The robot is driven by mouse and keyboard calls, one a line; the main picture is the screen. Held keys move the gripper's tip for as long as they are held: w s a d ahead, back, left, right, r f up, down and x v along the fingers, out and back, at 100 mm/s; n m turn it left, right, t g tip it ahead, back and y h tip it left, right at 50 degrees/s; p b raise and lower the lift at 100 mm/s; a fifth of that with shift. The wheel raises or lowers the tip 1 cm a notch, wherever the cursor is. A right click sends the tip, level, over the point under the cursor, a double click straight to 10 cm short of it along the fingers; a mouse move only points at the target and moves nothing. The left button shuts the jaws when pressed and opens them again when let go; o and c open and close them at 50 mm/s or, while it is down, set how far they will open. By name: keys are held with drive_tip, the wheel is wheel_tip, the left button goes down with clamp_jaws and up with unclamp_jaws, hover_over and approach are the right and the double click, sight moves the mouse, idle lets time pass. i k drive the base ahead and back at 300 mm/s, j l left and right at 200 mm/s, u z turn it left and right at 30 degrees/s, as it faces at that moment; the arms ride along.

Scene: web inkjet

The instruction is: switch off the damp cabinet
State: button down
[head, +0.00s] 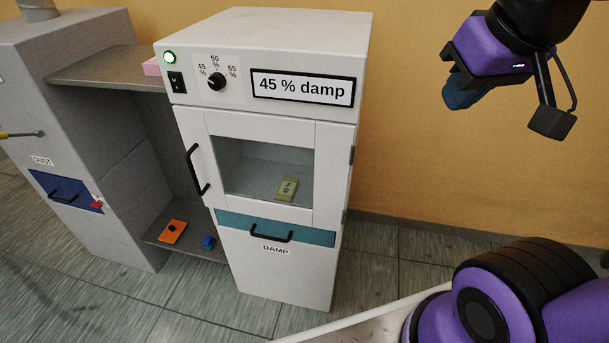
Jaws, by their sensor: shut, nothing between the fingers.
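The damp cabinet (275,285) is a white upright cabinet with a "DAMP" label. Its top panel has a green lamp (169,57), which is lit, above a black rocker switch (176,82). Beside them is a black dial (217,81) marked 45, 50 and 55 %. A sign (303,87) reads "45 % damp". The glass door (265,168) is closed, with a small olive block (287,188) behind it. My gripper (462,97) is shut and empty, raised to the right of the cabinet and well apart from the switch.
A grey cabinet (80,130) with a blue drawer (66,191) stands at left. A shelf unit between the cabinets has a pink item (152,67) on top, and an orange item (173,231) and a blue item (208,242) low down. Free space lies before the yellow wall at right.

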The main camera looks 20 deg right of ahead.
sight(176, 82)
drive_tip(key=i+u, duration=0.8)
drive_tip(key=k+j, duration=0.05)
